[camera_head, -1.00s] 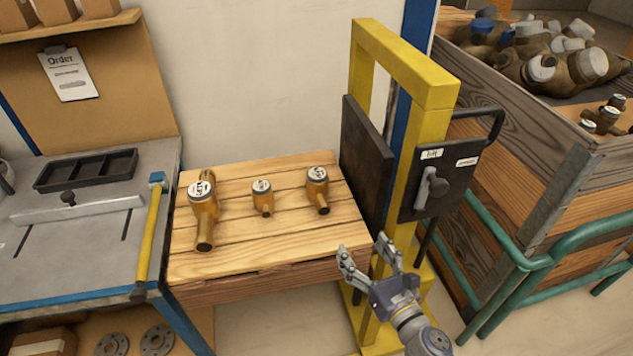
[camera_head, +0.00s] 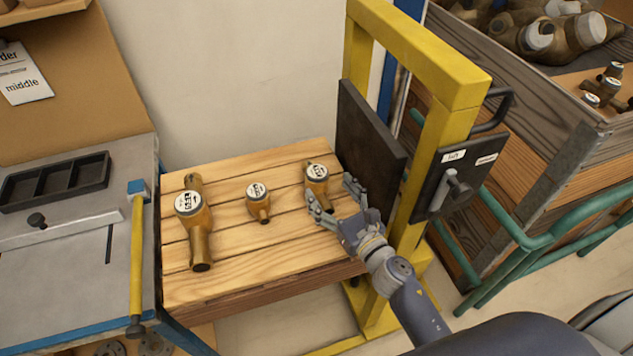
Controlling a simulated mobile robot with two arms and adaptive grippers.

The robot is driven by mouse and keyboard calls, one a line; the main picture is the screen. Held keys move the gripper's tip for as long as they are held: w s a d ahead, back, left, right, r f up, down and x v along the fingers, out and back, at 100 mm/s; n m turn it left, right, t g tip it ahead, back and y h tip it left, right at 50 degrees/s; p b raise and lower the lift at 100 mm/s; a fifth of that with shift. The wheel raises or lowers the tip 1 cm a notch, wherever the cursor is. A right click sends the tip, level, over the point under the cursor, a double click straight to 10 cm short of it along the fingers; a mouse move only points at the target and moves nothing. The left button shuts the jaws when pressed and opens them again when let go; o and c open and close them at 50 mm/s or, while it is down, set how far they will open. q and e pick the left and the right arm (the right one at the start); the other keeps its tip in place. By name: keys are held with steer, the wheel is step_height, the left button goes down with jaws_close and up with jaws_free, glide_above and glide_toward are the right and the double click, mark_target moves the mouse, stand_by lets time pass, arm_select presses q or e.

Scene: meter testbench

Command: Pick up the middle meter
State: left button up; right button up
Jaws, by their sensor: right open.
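Three brass meters with white round dials stand in a row on a wooden slatted bench. The left meter (camera_head: 195,225) is the largest, the one in the middle of the row (camera_head: 258,203) is the smallest, and the right meter (camera_head: 317,176) is in between in size. My right gripper (camera_head: 332,193) is open at the right meter, with one finger on each side of its lower part. I cannot tell whether the fingers touch it. The middle one in the row stands apart to the left of this gripper. My left gripper is not in view.
A yellow frame (camera_head: 440,75) with a black plate (camera_head: 368,140) stands close to the right of the bench. A grey worktable (camera_head: 60,270) with a black tray (camera_head: 55,182) is at the left. A wooden crate of meters (camera_head: 535,120) is at the right.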

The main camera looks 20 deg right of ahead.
mark_target(317, 174)
steer(key=shift+w+a, duration=0.1)
steer(key=shift+w, duration=0.6)
steer(key=p+x, duration=0.1)
steer(key=x, duration=0.3)
steer(key=shift+a+p, duration=0.15)
steer(key=shift+p, duration=0.2)
steer(key=shift+w+a+f, duration=0.1)
steer(key=shift+w+a, duration=0.05)
steer(key=shift+w, duration=0.4)
steer(key=shift+s, duration=0.1)
steer(key=c, duration=1.6)
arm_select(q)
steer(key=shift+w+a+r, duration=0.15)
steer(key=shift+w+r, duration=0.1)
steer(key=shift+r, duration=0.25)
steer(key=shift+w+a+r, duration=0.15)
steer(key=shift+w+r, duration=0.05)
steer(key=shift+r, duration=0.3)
arm_select(e)
jaws_close()
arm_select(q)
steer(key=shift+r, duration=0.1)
arm_select(e)
steer(key=shift+r, duration=0.25)
